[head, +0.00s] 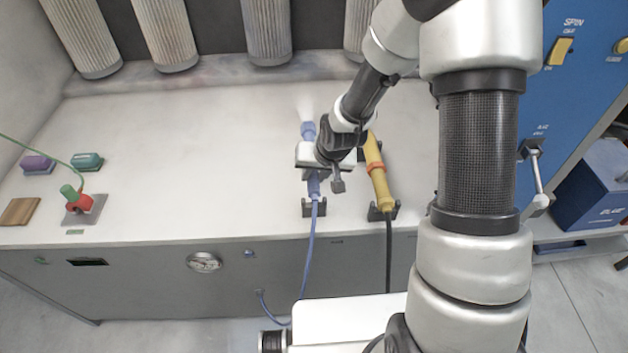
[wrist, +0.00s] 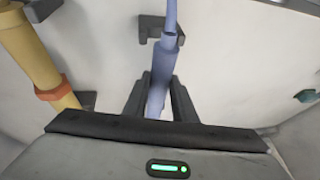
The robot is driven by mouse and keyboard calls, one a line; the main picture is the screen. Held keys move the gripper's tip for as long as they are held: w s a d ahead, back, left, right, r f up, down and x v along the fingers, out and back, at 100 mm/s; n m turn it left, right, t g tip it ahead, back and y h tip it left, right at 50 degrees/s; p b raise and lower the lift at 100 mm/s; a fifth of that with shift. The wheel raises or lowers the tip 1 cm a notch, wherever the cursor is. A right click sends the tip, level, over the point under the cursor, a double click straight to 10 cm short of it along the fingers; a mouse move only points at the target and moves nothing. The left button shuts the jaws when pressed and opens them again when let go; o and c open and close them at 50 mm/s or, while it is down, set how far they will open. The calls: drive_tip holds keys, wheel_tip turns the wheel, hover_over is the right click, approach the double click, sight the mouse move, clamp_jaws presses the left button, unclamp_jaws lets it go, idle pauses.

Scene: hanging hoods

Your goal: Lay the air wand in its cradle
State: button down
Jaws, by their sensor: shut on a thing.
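The air wand (head: 314,184) is blue, with a blue hose (head: 310,245) running from its near end down the bench front. My gripper (wrist: 161,80) is shut on the wand's body, with one dark finger on each side. In the head view my gripper hides the wand's middle; its blue far end (head: 308,131) shows beyond, with a pale haze at the tip. A black cradle bracket (head: 308,209) is under the wand's near end. In the wrist view the wand lines up with this bracket (wrist: 150,27). I cannot tell whether the wand touches it.
A yellow tool (head: 377,170) with an orange band and black cable lies in a similar bracket (head: 375,213) just to the right. A red and green item (head: 80,203), purple and teal blocks and a brown block stand at the left. The bench between is clear.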

drive_tip(key=shift+f, duration=1.3)
drive_tip(key=shift+f+b, duration=0.25)
drive_tip(key=shift+b, duration=0.05)
drive_tip(key=c, duration=1.5)
unclamp_jaws()
drive_tip(key=shift+r, duration=0.1)
drive_tip(key=shift+o, duration=0.2)
drive_tip(key=shift+p, duration=0.35)
